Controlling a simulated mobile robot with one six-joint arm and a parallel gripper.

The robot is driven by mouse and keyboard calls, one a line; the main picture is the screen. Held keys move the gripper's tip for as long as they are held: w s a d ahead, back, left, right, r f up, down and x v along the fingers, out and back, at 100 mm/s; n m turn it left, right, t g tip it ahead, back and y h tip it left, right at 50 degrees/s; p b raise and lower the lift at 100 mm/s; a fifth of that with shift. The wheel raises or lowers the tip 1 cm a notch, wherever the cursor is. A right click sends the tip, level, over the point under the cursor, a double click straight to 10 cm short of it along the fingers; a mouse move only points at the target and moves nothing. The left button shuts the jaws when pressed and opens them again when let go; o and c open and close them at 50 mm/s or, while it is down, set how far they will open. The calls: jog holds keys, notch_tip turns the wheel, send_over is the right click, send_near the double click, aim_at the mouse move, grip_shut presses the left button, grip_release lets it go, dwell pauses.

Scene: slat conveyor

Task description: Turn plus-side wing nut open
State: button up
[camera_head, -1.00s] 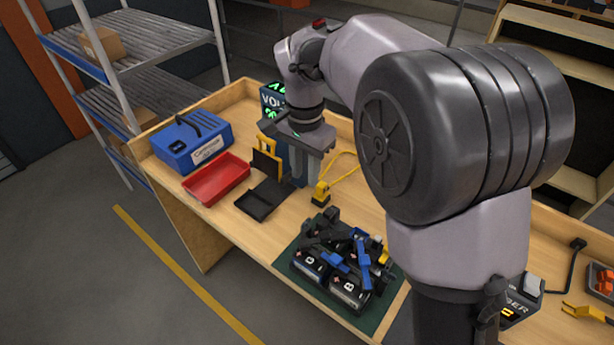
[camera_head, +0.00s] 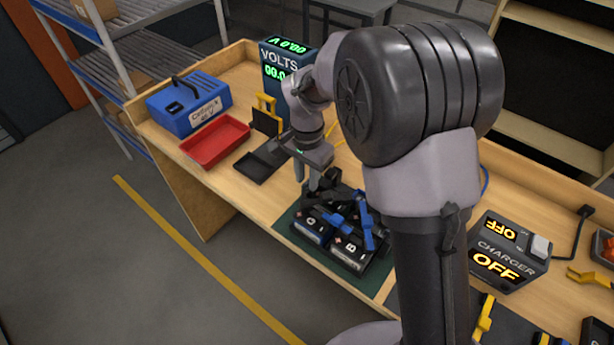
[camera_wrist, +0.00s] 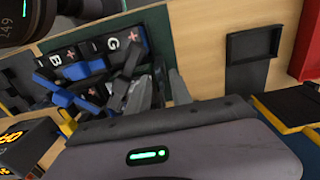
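Two dark batteries marked G (camera_head: 311,225) and B (camera_head: 350,250) stand side by side on a green mat (camera_head: 285,225). They also show in the wrist view with red plus marks, G (camera_wrist: 112,43) and B (camera_wrist: 62,60). Blue fittings (camera_head: 337,222) and a blue bar (camera_head: 367,233) lie across their tops. Black clamp parts sit at their far edge. I cannot tell which part is the plus-side wing nut. My gripper (camera_head: 310,177) points down just above the batteries' far edge. Its fingers (camera_wrist: 163,92) look apart, with nothing seen held between them.
A voltmeter (camera_head: 288,65), red tray (camera_head: 215,140), blue case (camera_head: 188,105) and black tray (camera_head: 262,162) stand toward the left and back of the bench. A charger (camera_head: 505,255) reading OFF is on the right. A yellow-handled tool (camera_head: 268,118) stands near the black tray.

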grip_shut()
jog(key=shift+n, duration=0.3)
jog(key=n+p, duration=0.1)
jog(key=n, duration=0.1)
jog(key=shift+r+n, duration=0.1)
jog(key=shift+n, duration=0.2)
jog(key=n+p, duration=0.2)
jog(key=n, duration=0.2)
jog(key=shift+n, duration=0.3)
jog(key=n+p, duration=0.2)
jog(key=n, duration=0.3)
jog(key=shift+n+p, duration=0.75)
jog(key=shift+n, duration=1.75)
